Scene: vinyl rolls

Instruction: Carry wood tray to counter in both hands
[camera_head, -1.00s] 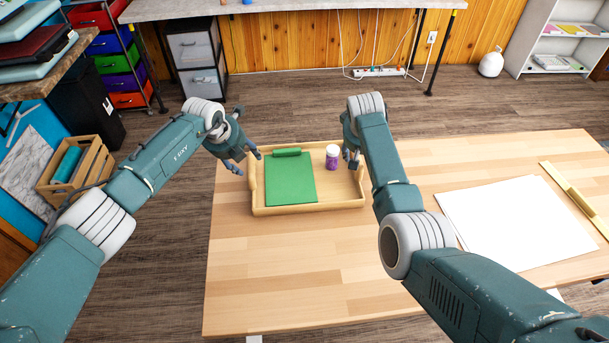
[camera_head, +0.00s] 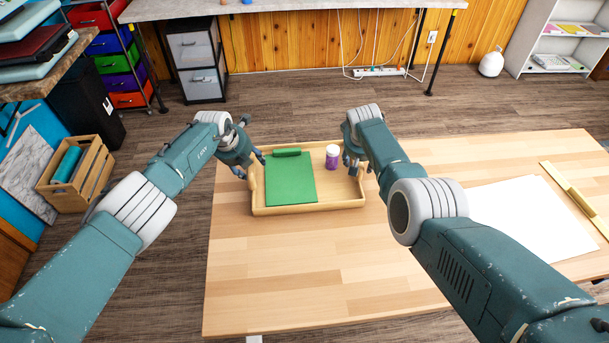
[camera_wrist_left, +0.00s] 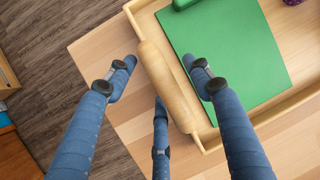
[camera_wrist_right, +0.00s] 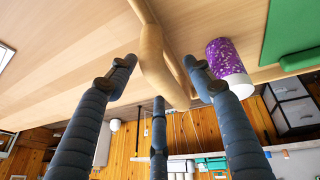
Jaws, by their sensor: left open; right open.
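The wood tray (camera_head: 310,208) lies flat on the wooden table. In it are a green sheet (camera_head: 290,182), a green roll (camera_head: 287,153) and a purple jar with a white lid (camera_head: 332,158). My left gripper (camera_head: 252,166) is open at the tray's left end; in the left wrist view its fingers straddle the rounded left handle (camera_wrist_left: 165,85). My right gripper (camera_head: 356,163) is open at the right end; in the right wrist view its fingers lie on both sides of the right handle (camera_wrist_right: 153,50). Neither is closed on the tray. The grey counter (camera_head: 290,8) is at the back.
A white sheet (camera_head: 530,215) and a yellow strip (camera_head: 575,200) lie on the table's right. A wooden crate (camera_head: 75,175) stands on the floor at left. Open floor (camera_head: 290,105) lies between table and counter, with cables and a power strip (camera_head: 380,72) by the wall.

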